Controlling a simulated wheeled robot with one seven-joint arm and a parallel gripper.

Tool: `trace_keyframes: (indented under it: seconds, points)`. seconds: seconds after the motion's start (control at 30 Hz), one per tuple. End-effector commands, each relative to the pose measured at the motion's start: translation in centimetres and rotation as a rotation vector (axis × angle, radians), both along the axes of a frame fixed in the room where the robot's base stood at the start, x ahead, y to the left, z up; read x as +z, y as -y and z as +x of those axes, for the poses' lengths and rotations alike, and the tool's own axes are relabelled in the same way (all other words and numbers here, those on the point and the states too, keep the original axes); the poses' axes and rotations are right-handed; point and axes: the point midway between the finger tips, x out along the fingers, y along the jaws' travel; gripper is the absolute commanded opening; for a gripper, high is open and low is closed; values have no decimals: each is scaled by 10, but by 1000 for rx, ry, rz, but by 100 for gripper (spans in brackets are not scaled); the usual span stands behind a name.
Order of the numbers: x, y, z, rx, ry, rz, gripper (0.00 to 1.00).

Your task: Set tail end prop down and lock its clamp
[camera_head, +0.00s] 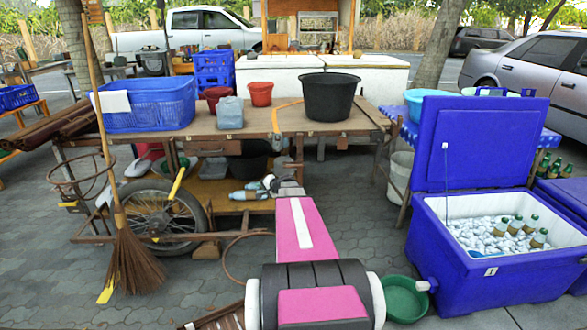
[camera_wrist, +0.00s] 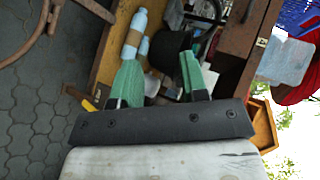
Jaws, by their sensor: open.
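My gripper (camera_head: 289,186) is in front of the cart's lower shelf, at the end of my pink and white arm. In the wrist view its two green fingers (camera_wrist: 158,68) are spread apart with nothing held between them. The wooden cart (camera_head: 240,128) has a spoked wheel (camera_head: 163,213) at left. A wooden leg (camera_head: 379,158) stands under its right end; I cannot tell whether this is the tail end prop. No clamp is clearly recognizable. In the wrist view a brown wooden board with a metal fitting (camera_wrist: 237,48) is right of the fingers.
Pale blue bottles (camera_head: 247,195) lie on the shelf near my gripper. A yellow lever (camera_head: 177,184) and a broom (camera_head: 133,262) are at left. An open blue cooler (camera_head: 452,252), a green basin (camera_head: 405,298) and a white bucket (camera_head: 401,174) are at right.

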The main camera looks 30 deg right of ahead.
Motion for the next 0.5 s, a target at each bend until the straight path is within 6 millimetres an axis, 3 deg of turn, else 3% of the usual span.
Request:
trace_keyframes:
  seconds: [0.03,0.2,0.33,0.4,0.5]
  points:
    - [0,40,13,-82,38,44,40]
    - [7,147,26,-324,156,178,40]
    - [10,203,24,-454,214,248,40]
    - [10,222,21,-496,232,271,40]
    - [11,234,20,-526,245,288,40]
